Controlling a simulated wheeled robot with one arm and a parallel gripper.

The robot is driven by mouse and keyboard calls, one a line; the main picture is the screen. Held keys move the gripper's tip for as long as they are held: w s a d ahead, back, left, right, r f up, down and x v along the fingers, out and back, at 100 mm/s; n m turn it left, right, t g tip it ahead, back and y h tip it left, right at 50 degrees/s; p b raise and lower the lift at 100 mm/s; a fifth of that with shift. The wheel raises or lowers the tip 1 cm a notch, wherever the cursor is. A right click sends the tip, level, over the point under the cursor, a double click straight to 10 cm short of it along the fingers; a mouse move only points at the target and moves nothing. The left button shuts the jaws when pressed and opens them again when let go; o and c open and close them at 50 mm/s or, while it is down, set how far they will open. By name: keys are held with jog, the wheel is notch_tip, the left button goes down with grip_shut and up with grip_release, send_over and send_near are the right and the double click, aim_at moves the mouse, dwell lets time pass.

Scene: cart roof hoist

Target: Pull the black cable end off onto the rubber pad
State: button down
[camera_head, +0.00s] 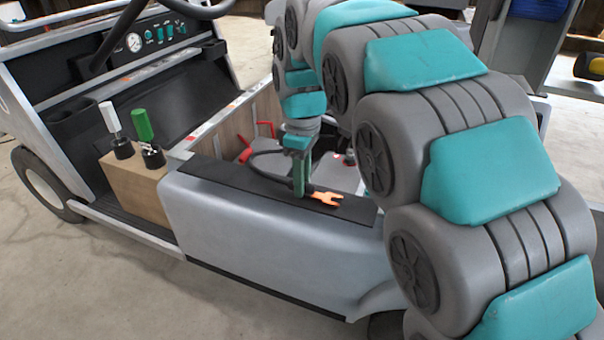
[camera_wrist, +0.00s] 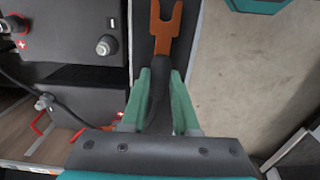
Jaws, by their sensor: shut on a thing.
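My gripper (camera_head: 302,190) points down over the black rubber pad (camera_head: 215,174) on the cart's side ledge. Its green fingers (camera_wrist: 160,88) are shut on the black cable end (camera_wrist: 157,98). An orange fork-shaped tip (camera_wrist: 165,30) extends forward from the black part between the fingers. In the head view this orange fork (camera_head: 327,198) is over the pad, just right of the fingers; whether it touches the pad is unclear. The black cable (camera_head: 262,172) curves away left from the gripper toward the open bay. My gripper hides part of it.
Grey battery-like boxes sit in the bay, one with a red plus mark (camera_wrist: 23,45) and a metal post (camera_wrist: 106,46). Red handles (camera_head: 265,129) stand beside them. A wooden box (camera_head: 135,185) with white and green levers stands left. Concrete floor lies outside the pad.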

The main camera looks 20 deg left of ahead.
jog(key=c, duration=0.6)
grip_release()
jog(key=shift+r, duration=3.8)
